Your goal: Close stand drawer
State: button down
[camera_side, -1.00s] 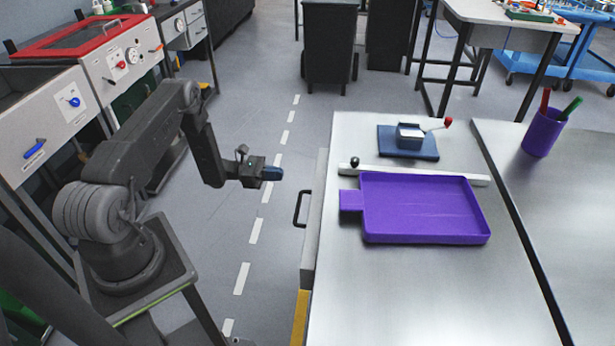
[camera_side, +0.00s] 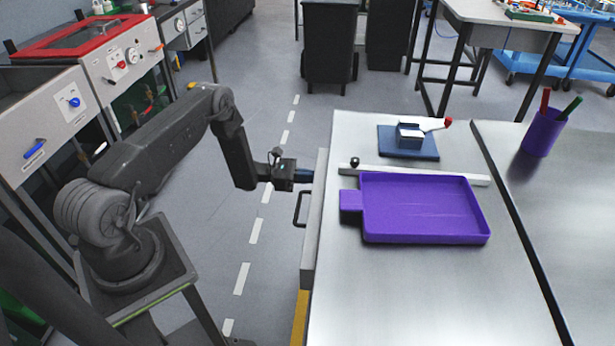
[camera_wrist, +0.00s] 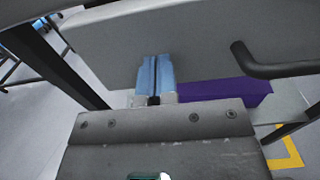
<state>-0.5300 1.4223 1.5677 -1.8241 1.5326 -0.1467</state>
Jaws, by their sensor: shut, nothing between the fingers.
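The stand drawer's light grey front (camera_side: 310,245) runs along the left edge of the metal bench in the side view. It carries a black bar handle (camera_side: 300,209). How far the drawer stands out is hard to tell. My gripper (camera_side: 307,175) is shut and empty, its blue fingertips at the drawer front, beyond the handle. In the wrist view the shut blue fingers (camera_wrist: 155,78) point at the grey drawer front (camera_wrist: 190,45), with the handle (camera_wrist: 275,68) to their right. I cannot tell whether the fingertips touch the panel.
On the bench top (camera_side: 400,290) lie a purple tray (camera_side: 425,210), a white bar with a black knob (camera_side: 420,175) and a blue-based device with a red-tipped lever (camera_side: 408,140). A purple pen cup (camera_side: 542,132) stands at right.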

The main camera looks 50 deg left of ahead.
jog(key=x, duration=0.5)
jog(key=shift+s+a, duration=0.1)
jog(key=v, duration=1.4)
jog(key=m+g+h, duration=0.2)
jog(key=m+g, duration=0.4)
jog(key=m, duration=0.1)
send_near(323, 178)
notch_tip(323, 178, up, 5)
jog(key=d, duration=0.1)
jog(key=s+d+r+m+g+y, duration=0.35)
jog(key=d+r+m+g, duration=0.3)
jog(key=d+r, duration=0.4)
jog(key=s+d+r+m+t+y, duration=0.2)
jog(key=s+r+m+y, duration=0.3)
jog(key=s, duration=0.5)
jog(key=s+d+r+m+t+y, duration=0.3)
jog(key=s+r+m+y, duration=0.3)
jog(key=s, duration=0.5)
jog(key=shift+d+r+m, duration=0.55)
jog(key=shift+r+m, duration=0.7)
